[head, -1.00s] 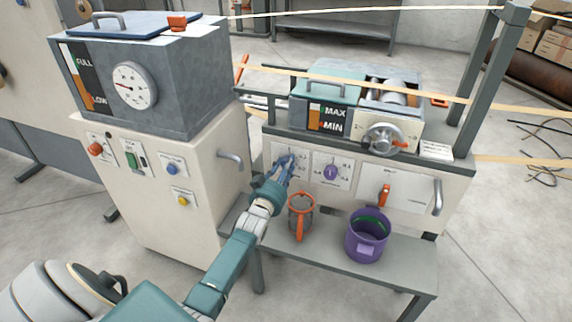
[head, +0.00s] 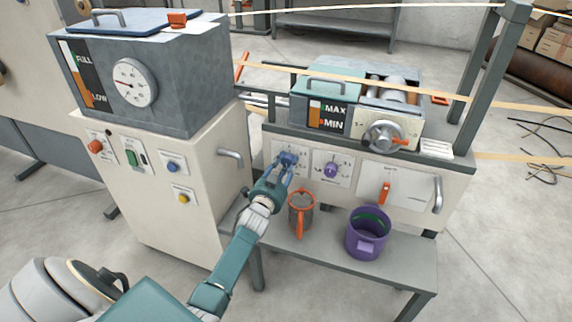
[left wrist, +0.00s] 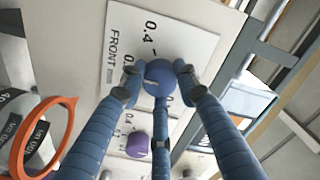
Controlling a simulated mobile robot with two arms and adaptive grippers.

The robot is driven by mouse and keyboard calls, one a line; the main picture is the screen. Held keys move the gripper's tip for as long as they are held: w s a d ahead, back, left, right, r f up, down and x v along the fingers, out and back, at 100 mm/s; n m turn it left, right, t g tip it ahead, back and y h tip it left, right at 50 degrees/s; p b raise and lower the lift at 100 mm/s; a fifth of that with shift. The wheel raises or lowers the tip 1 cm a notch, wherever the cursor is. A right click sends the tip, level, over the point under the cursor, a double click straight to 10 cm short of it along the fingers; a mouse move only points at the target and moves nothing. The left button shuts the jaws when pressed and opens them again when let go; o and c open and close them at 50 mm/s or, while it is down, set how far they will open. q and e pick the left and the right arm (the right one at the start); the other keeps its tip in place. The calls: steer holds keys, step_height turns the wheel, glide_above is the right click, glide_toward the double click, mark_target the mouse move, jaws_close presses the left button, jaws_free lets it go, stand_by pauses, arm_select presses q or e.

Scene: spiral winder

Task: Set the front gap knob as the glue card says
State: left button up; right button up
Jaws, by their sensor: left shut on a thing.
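The blue front gap knob (head: 288,158) is on a white scale plate on the front panel of the right-hand machine. In the left wrist view the round knob (left wrist: 158,77) sits between my fingers, beside a plate (left wrist: 190,35) reading "FRONT" and "0.4". My left gripper (head: 285,164) is shut on this knob, with fingertips on both sides of it. The knob's pointer setting is not clear to me. A small white card (head: 437,149) lies at the right end of the machine ledge; its print is too small to read, so I cannot tell whether it is the glue card.
A purple knob (head: 331,170) is just right of the blue one. An orange-handled cup (head: 300,214) and a purple bucket (head: 367,234) stand on the grey shelf (head: 395,272) below. An orange lever (head: 385,192) and a grey handle (head: 437,195) are farther right.

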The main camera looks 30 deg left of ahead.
arm_select(q)
steer(key=shift+r, duration=0.1)
arm_select(e)
steer(key=shift+r, duration=0.15)
arm_select(q)
steer(key=shift+m, duration=0.3)
arm_select(e)
steer(key=shift+s, duration=0.4)
arm_select(q)
steer(key=o, duration=1.2)
steer(key=shift+c, duration=0.2)
steer(key=shift+s+d, duration=0.15)
steer(key=shift+s, duration=0.35)
steer(key=v, duration=1.1)
arm_select(e)
steer(key=shift+w, duration=0.3)
